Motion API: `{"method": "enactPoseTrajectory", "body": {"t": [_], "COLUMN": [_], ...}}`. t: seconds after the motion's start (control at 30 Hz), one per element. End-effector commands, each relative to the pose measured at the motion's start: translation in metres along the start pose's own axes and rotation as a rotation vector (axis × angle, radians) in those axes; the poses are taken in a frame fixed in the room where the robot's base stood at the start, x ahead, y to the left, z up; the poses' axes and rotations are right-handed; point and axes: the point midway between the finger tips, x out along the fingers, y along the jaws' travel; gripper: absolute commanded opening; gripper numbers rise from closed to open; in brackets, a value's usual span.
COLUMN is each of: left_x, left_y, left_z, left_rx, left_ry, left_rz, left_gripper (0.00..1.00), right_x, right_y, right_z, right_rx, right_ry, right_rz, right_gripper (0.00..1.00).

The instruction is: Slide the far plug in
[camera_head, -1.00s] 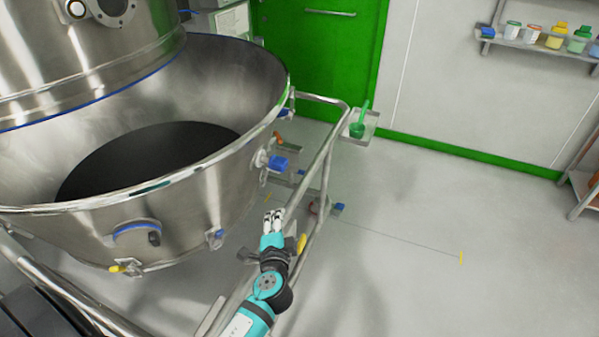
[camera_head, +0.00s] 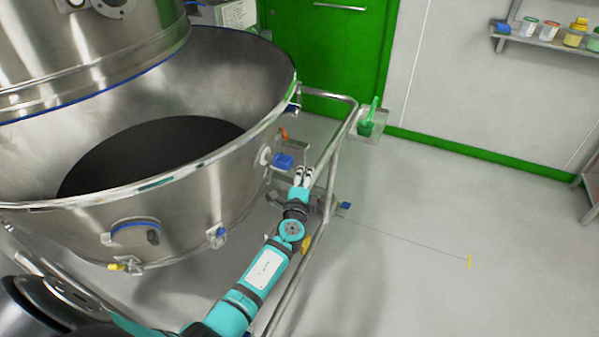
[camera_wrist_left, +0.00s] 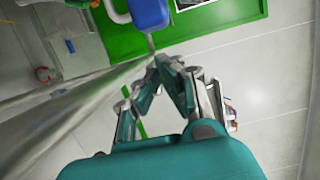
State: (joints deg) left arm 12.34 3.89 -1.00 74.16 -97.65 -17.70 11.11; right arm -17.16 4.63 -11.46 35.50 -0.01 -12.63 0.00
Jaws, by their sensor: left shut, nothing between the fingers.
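A blue plug (camera_head: 283,161) sticks out from the right side of the steel bowl (camera_head: 190,190), on a round metal fitting. Another blue piece (camera_head: 293,104) shows farther back on the bowl's side, and a blue one (camera_head: 217,234) nearer the front; I cannot tell for sure which is the far plug. My left gripper (camera_head: 304,172) is shut and empty, just right of and slightly below the first blue plug, apparently apart from it. In the left wrist view, a blue piece (camera_wrist_left: 150,12) lies beyond the shut fingertips (camera_wrist_left: 172,66). My right gripper is out of view.
A steel frame rail (camera_head: 335,150) runs along the bowl's right side, close to my left arm. Open floor (camera_head: 420,210) lies to the right.

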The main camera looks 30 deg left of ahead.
Motion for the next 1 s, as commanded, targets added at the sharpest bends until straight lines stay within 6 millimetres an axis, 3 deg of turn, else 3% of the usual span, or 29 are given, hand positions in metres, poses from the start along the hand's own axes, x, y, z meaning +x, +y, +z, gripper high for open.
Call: {"method": "enactPoseTrajectory", "body": {"t": [0.2, 0.57, 0.8, 1.0], "left_x": [0.004, 0.004, 0.012, 0.014], "left_y": [-0.001, -0.001, 0.001, -0.001], "left_z": [0.016, 0.018, 0.05, 0.055], "left_rx": [0.0, -0.001, 0.001, -0.002], "left_ry": [0.001, 0.001, -0.001, 0.0], "left_rz": [-0.002, -0.002, -0.002, -0.002], "left_gripper": [0.0, 0.0, 0.0, 0.0], "right_x": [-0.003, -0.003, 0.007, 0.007], "right_y": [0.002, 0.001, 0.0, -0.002], "right_z": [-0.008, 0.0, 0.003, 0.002], "right_rx": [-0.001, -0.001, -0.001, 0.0], "right_ry": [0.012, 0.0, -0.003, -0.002], "right_rz": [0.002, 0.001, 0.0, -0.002], "right_gripper": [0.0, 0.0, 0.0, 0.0]}}
